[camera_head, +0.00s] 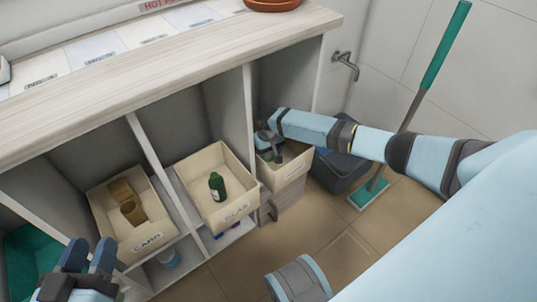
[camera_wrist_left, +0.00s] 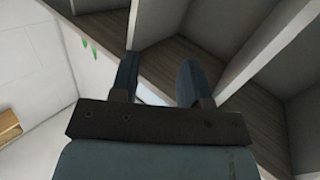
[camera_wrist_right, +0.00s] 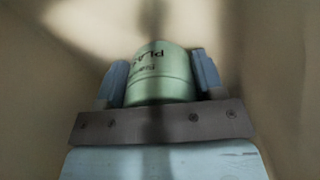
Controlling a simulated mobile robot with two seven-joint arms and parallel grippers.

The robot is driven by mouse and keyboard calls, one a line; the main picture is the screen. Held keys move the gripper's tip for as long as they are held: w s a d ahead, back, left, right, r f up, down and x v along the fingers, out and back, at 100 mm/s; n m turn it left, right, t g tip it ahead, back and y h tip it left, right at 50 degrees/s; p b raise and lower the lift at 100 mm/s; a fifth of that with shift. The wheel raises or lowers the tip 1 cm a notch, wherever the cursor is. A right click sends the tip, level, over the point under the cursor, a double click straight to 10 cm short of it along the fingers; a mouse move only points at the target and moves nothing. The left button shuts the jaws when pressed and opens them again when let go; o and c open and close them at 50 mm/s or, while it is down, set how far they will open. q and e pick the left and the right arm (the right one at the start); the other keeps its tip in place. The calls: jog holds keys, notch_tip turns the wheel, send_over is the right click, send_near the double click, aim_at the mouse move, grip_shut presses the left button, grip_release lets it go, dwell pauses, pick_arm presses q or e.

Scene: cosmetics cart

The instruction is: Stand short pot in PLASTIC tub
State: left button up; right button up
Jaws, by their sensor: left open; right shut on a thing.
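The short pot is a pale green cylinder (camera_wrist_right: 160,78) with dark printed letters, seen in the right wrist view. My right gripper (camera_wrist_right: 161,80) is shut on it, with one blue finger on each side. Cream tub walls surround it in that view. In the head view, my right gripper (camera_head: 268,146) reaches into the rightmost cream tub (camera_head: 290,176), whose front label is too small to read. The pot is mostly hidden there, and I cannot tell whether it touches the tub floor. My left gripper (camera_head: 90,256) is open and empty at the lower left.
The middle tub (camera_head: 238,216) holds a dark green bottle (camera_head: 217,186). The CARD tub (camera_head: 142,246) holds brown cardboard pieces (camera_head: 128,204). Shelf dividers (camera_head: 150,160) separate the tubs, under a wooden top (camera_head: 150,75). A green-handled mop (camera_head: 440,55) stands at the right.

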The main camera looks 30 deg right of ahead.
jog(key=o, duration=0.9)
pick_arm(q)
jog(key=shift+s, duration=0.1)
pick_arm(e)
jog(key=shift+r, duration=0.25)
notch_tip(320, 180, up, 5)
jog(key=p, duration=0.3)
notch_tip(320, 180, up, 7)
jog(key=p, duration=0.2)
jog(key=shift+f+p, duration=0.1)
jog(key=shift+p, duration=0.2)
pick_arm(q)
jog(key=shift+n+t, duration=0.7)
jog(key=shift+n, duration=0.2)
jog(key=r, duration=0.3)
jog(key=s+r, duration=0.1)
jog(key=r, duration=0.1)
jog(key=shift+d+r, duration=0.1)
jog(key=shift+r, duration=0.1)
jog(key=shift+w, duration=0.1)
pick_arm(e)
jog(key=shift+s, duration=0.1)
